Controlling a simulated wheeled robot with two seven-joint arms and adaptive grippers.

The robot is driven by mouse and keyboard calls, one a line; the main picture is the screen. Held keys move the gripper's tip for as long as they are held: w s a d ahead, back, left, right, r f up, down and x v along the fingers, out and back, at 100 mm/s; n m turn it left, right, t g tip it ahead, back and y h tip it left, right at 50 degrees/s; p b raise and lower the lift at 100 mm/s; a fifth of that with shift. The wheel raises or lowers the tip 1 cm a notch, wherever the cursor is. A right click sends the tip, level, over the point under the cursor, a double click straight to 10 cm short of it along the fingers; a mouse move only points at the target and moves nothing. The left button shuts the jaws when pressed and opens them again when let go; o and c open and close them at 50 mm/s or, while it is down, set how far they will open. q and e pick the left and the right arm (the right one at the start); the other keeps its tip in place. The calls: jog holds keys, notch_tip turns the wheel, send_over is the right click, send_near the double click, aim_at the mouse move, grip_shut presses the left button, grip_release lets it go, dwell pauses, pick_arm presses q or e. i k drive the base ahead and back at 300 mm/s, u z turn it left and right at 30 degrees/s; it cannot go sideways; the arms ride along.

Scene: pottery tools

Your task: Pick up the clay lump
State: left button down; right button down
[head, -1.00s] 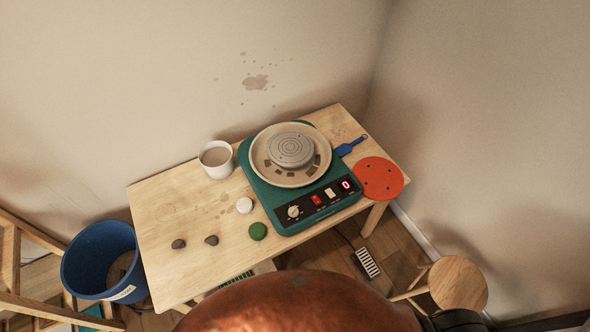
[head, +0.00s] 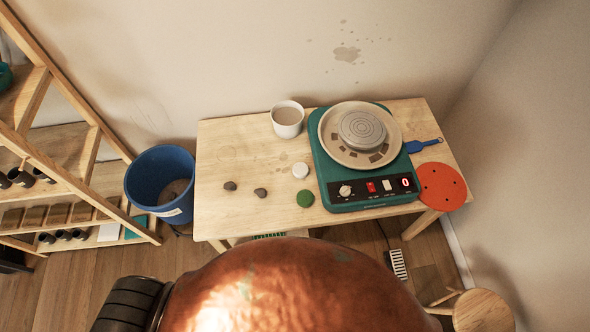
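Two small dark grey-brown lumps lie on the left part of the wooden table in the head view: a left lump (head: 230,186) and a right lump (head: 260,192). Both look like clay, and I cannot tell which one is the task's clay lump. They lie a little apart with bare wood around them. Neither of my grippers is in view, so nothing is seen touching the lumps.
The wooden table (head: 225,220) also holds a white round piece (head: 300,170), a green round piece (head: 305,198), a cup (head: 287,119), a teal pottery wheel (head: 345,190), a blue tool (head: 423,145) and an orange disc (head: 441,186). A blue bucket (head: 160,187) and shelf (head: 70,85) stand left; a stool (head: 482,310) stands right.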

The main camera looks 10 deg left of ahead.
aim_at(261, 193)
jog(key=z, duration=1.25)
jog(key=i, duration=0.4)
jog(key=u, duration=3.5)
